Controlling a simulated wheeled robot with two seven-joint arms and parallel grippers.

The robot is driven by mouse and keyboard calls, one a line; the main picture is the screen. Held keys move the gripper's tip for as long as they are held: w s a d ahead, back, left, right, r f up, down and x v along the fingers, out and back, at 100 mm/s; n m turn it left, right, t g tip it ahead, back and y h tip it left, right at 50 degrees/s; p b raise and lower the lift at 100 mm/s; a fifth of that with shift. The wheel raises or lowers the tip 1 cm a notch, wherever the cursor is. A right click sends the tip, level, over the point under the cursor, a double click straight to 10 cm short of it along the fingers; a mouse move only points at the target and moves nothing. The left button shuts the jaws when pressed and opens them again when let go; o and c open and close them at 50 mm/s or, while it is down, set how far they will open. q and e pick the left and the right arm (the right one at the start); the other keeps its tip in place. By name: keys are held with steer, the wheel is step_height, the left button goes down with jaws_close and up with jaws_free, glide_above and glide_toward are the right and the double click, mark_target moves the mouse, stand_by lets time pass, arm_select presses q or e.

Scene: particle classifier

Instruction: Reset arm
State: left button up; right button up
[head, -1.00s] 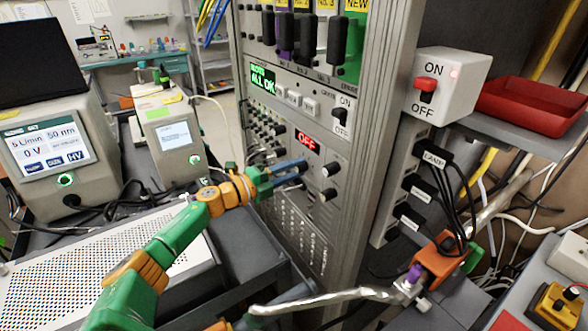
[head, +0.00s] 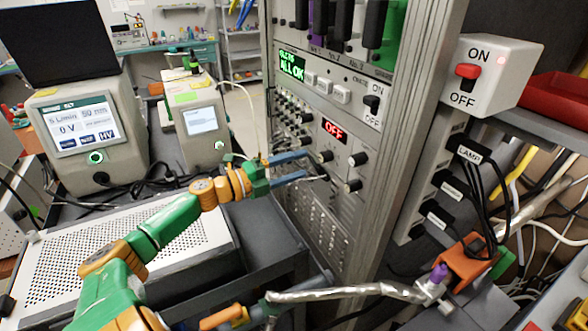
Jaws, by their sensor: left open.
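My left gripper (head: 305,164) is green and orange with two blue-grey fingers. It is open and appears empty. Its fingertips point right, towards the front panel of the tall grey rack (head: 399,110), just left of and below the red OFF display (head: 334,130). I cannot tell whether the fingertips touch the panel. My left arm comes in from the bottom left, over the perforated white plate.
A white ON/OFF switch box (head: 505,87) stands right of the rack, by a red tray (head: 562,98). A perforated plate (head: 75,262) lies on the left. Behind it stand a large instrument (head: 78,170) and a smaller one (head: 200,152). Cables hang at right.

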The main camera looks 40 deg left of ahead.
arm_select(q)
steer(key=shift+s+a, duration=0.1)
steer(key=shift+s, duration=0.2)
